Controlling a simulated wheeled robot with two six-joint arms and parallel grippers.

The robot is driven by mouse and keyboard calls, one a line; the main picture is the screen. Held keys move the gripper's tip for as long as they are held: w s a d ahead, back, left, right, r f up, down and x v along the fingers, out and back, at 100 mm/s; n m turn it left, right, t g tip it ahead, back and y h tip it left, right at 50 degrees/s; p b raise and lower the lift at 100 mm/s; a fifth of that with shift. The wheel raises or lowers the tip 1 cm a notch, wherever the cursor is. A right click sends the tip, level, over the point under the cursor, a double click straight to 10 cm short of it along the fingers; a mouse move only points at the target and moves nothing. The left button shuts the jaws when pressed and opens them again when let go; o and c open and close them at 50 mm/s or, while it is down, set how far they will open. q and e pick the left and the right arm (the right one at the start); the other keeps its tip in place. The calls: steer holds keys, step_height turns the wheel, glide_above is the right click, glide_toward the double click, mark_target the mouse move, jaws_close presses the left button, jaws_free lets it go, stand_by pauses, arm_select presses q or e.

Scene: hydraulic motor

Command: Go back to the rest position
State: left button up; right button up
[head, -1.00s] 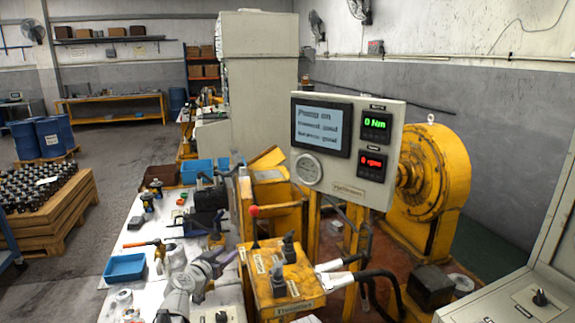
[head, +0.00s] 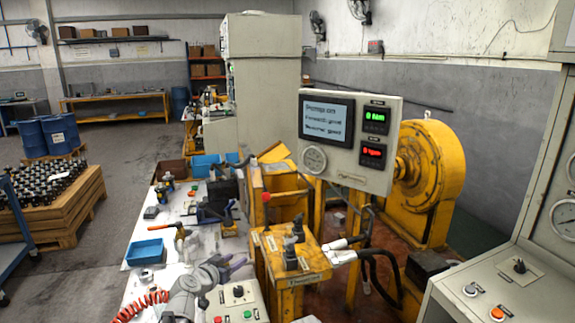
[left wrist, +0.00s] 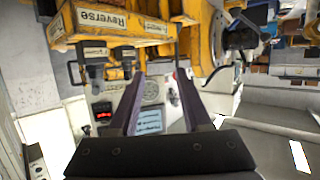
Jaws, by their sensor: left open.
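My left gripper (head: 236,263) is open and empty, above the white workbench beside the yellow valve stand (head: 290,258). In the left wrist view its two dark fingers (left wrist: 160,76) are spread apart with nothing between them. The valve stand has levers on top (head: 293,250) and a "Reverse" label shows in the left wrist view (left wrist: 100,18). The display panel (head: 348,181) reads "Pump on", with lines for forward and reverse that seem to say "good". My right gripper is not in view.
A blue tray (head: 146,252) and several tools lie on the white bench. A button box (head: 236,303) sits close to my left arm. A red coiled hose (head: 140,305) is at the bench's near end. A grey console (head: 490,290) stands at right.

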arm_select(q)
steer(key=s+d+f+m+g+p, duration=0.1)
steer(key=s+d+f+g, duration=0.25)
steer(key=s+d, duration=0.3)
steer(key=s+d+f+m+g+p, duration=0.1)
steer(key=s+d+f+g+p, duration=0.2)
steer(key=s+d, duration=0.35)
steer(key=s+a+f+n+g+y+p, duration=0.1)
steer(key=s+g+y, duration=0.2)
steer(key=s, duration=0.6)
steer(key=s+a+f+n+g+y, duration=0.1)
steer(key=s+a+g+y, duration=0.1)
steer(key=s, duration=0.7)
steer(key=shift+s+f+g+y+p, duration=0.25)
steer(key=shift+g+y+p, duration=0.1)
steer(key=shift+g+y, duration=0.7)
steer(key=shift+h, duration=0.25)
stand_by(0.4)
